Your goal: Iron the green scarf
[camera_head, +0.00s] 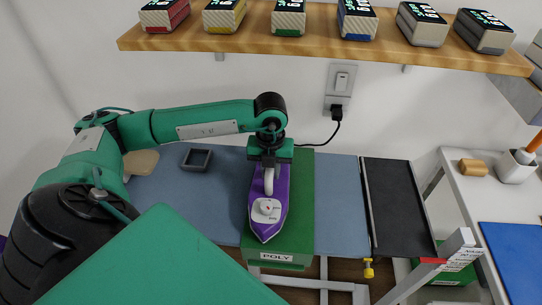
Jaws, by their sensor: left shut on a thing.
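A purple iron (261,225) with a white top and a red-marked dial rests on or just over the green scarf (300,200); I cannot tell whether its sole touches. My left gripper (268,172) points down and is shut on the iron's pale handle. The scarf lies lengthwise over the blue ironing board (340,205), and its front end carries a label reading POLY. The iron covers part of the scarf's left side, and the gripper hides part of its back end. My right gripper is not in view.
A small grey square tray (196,160) lies on the board's left part. A dark panel (398,208) adjoins the board's right end. A black cord runs to the wall outlet (340,86). A wooden shelf (330,48) with several boxes hangs above. A white table (480,190) stands right.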

